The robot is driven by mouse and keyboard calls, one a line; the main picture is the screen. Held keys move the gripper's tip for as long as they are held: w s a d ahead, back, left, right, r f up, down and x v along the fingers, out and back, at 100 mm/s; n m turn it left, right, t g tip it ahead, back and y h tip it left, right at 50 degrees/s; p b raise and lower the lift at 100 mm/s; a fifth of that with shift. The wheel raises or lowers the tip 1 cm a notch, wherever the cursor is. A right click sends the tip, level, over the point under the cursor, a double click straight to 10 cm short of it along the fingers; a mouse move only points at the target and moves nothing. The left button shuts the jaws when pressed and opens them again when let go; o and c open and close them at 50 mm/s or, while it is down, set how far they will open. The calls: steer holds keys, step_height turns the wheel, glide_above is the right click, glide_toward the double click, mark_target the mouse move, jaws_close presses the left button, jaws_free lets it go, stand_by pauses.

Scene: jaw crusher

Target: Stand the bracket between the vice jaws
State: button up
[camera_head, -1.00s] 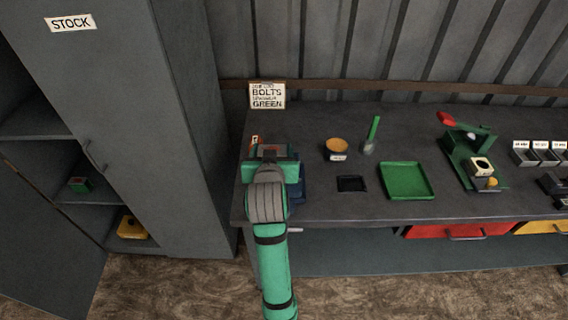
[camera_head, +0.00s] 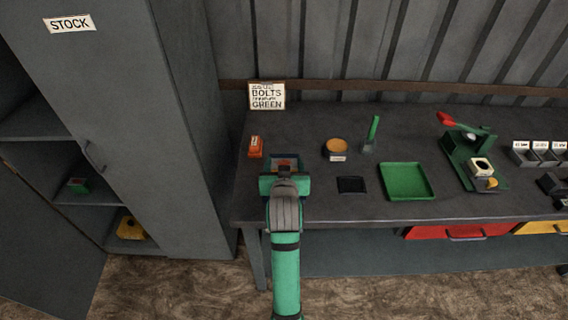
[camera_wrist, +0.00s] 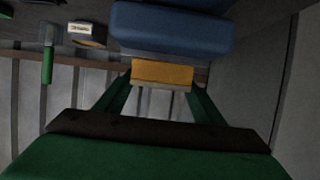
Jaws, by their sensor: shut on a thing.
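My gripper (camera_head: 284,172) is over the left part of the bench, and its green fingers (camera_wrist: 158,95) show in the wrist view. They are shut on an orange-yellow piece, which I take to be the bracket (camera_wrist: 165,72). The blue vice (camera_wrist: 172,30) fills the top middle of the wrist view, right against the bracket's edge and seeming to hide part of it. I cannot tell whether the bracket is between the jaws. In the head view my gripper hides most of the vice and bracket.
An orange-red block (camera_head: 255,147) stands left of my gripper. A sign (camera_head: 267,96) stands behind. A grey cabinet (camera_head: 190,120) is at left.

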steer(key=o, duration=1.4)
steer(key=shift+f, duration=0.1)
steer(key=shift+o, duration=1)
steer(key=shift+w, duration=0.1)
steer(key=shift+a, duration=0.1)
steer(key=v, duration=1.2)
